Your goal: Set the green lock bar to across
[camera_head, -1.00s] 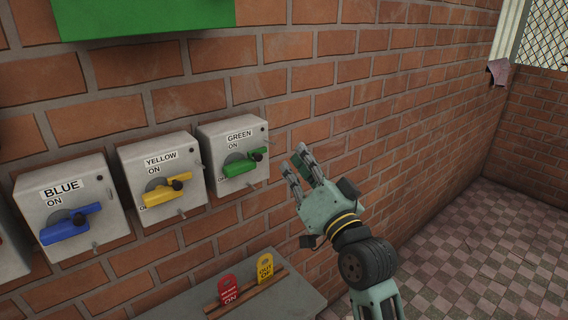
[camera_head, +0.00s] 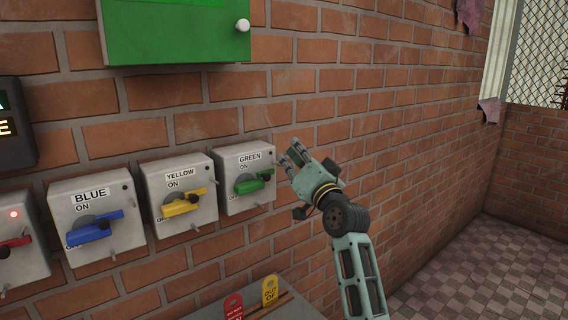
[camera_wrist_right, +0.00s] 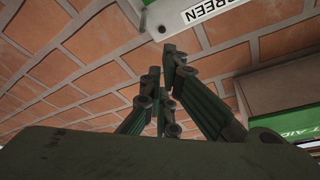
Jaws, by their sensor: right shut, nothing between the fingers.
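The green lock bar (camera_head: 252,185) is a green handle on the grey box labelled GREEN (camera_head: 238,204), on the brick wall. It lies roughly sideways, its right end tilted a little up, with a small dark knob near that end. My right gripper (camera_head: 290,157) is just right of the GREEN box, near its upper right edge, shut with nothing held. I cannot tell if it touches the box. In the right wrist view the fingers (camera_wrist_right: 164,85) point toward the wall, and the box's GREEN label (camera_wrist_right: 207,10) shows at the top. My left gripper is not in view.
The yellow handle (camera_head: 184,204), blue handle (camera_head: 93,230) and a red one (camera_head: 14,243) sit on similar boxes to the left. A green cabinet (camera_head: 175,30) hangs above. Red and yellow tags (camera_head: 269,290) stand on a shelf below.

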